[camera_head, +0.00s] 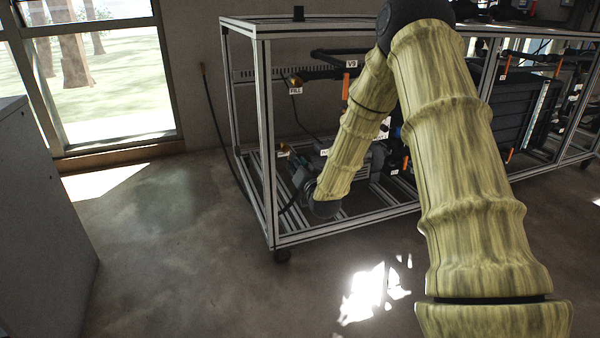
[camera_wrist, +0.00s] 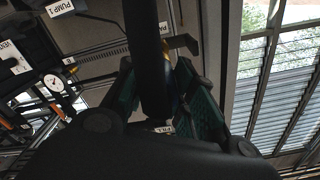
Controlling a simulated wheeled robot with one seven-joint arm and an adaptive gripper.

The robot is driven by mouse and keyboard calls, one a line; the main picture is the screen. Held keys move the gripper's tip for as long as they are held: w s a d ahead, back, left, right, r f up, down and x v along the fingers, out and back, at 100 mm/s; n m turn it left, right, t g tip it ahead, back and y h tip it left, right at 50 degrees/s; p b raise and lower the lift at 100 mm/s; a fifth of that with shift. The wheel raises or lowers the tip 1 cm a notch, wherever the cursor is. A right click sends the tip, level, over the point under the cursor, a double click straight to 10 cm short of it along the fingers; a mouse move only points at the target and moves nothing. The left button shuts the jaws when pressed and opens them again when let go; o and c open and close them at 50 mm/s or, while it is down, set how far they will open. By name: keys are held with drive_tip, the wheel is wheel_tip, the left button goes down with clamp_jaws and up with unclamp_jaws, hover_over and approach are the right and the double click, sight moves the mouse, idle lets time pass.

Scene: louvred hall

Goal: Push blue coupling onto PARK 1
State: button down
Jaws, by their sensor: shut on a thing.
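My gripper (camera_wrist: 162,88) has its two green fingers closed in on the coupling at the end of a thick black hose (camera_wrist: 148,65). Only a small sliver of the blue coupling (camera_wrist: 175,103) shows between the fingers; the hose and fingers cover the rest. A label starting with "PA" (camera_wrist: 165,28), partly cut off by the hose, sits just beyond, beside a dark bracket (camera_wrist: 184,43). I cannot tell whether the coupling touches the PARK 1 fitting. In the head view my gripper (camera_head: 301,182) is low inside the metal frame, largely hidden behind my wrist.
The aluminium frame (camera_head: 262,130) surrounds the work area, with posts and rails close to my arm. A FILL label (camera_head: 296,91) and V3 label (camera_head: 351,64) hang inside. A PUMP 1 label (camera_wrist: 151,12) and gauge (camera_wrist: 54,82) show nearby. Floor at left is clear.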

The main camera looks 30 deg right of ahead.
drive_tip(key=shift+x, duration=1.4)
drive_tip(key=shift+w+p, duration=0.1)
drive_tip(key=shift+p, duration=0.2)
drive_tip(key=shift+w, duration=0.15)
drive_tip(key=shift+r+p, duration=0.1)
drive_tip(key=shift+p, duration=0.45)
drive_tip(key=shift+x, duration=1.5)
drive_tip(key=c, duration=1.1)
unclamp_jaws()
